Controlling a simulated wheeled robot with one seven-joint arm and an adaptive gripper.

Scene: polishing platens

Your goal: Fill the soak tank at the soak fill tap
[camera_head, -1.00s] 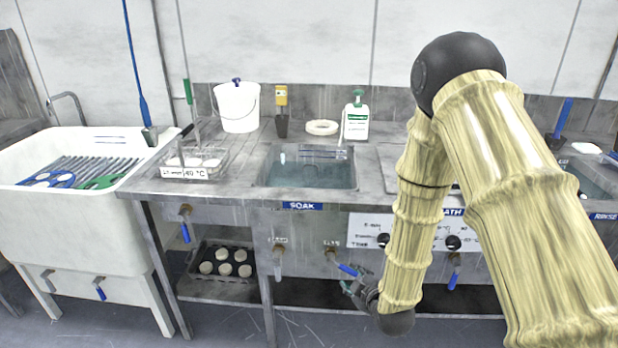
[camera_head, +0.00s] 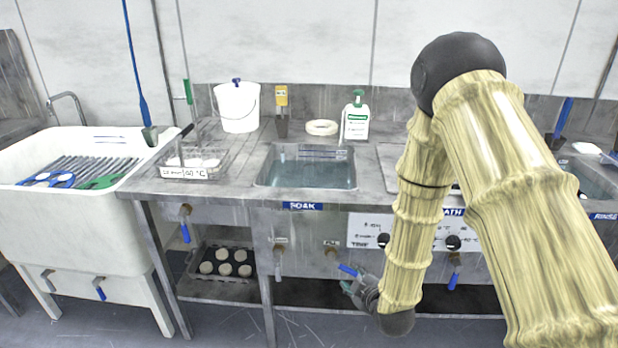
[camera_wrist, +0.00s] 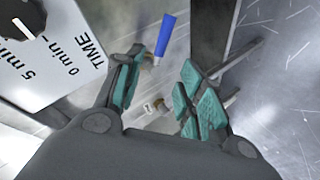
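The soak tank (camera_head: 265,181) is a steel basin set in the counter above the SOAK label (camera_head: 303,206), with bluish water in it. Below it, the soak fill tap (camera_head: 331,250) has a blue lever (camera_head: 348,270) that slants down to the right. My gripper (camera_head: 350,285) is low in front of the counter, just under that lever and partly hidden by my arm. In the wrist view my gripper (camera_wrist: 163,68) is open with teal finger pads apart. Nothing is gripped.
Another tap with a blue lever (camera_head: 455,275) is to the right, below a control panel (camera_head: 372,229). A drain-like tap (camera_head: 278,258) is to the left. A tray of round pieces (camera_head: 225,262) sits on the lower shelf. A white sink (camera_head: 80,235) stands at the left.

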